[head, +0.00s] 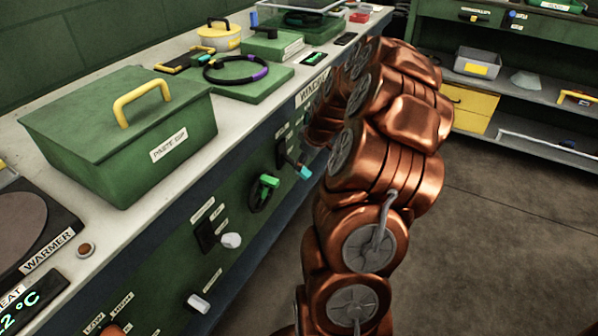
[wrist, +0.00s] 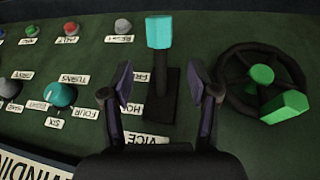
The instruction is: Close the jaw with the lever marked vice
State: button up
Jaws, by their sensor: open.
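The lever marked VICE has a teal grip (wrist: 159,32) on a dark arm over a black slot plate (wrist: 161,95) in the wrist view. Its VICE label (wrist: 147,138) reads upside down below the plate. Two smaller labels beside the plate are partly covered by a finger. My gripper (wrist: 160,78) is open and empty, one finger on each side of the plate, with the teal grip beyond the fingertips. In the head view a teal grip (head: 304,172) shows at the panel beside my arm, which hides my gripper. I cannot see the jaw.
A black handwheel with a green handle (wrist: 284,105) is right of the lever. A teal knob (wrist: 60,94) and several buttons are on the left. The bench top bears a green lidded box (head: 115,135). Open floor (head: 490,225) lies to the right.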

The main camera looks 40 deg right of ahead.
jog(key=shift+x, duration=3.6)
jog(key=shift+a, duration=0.1)
grip_shut()
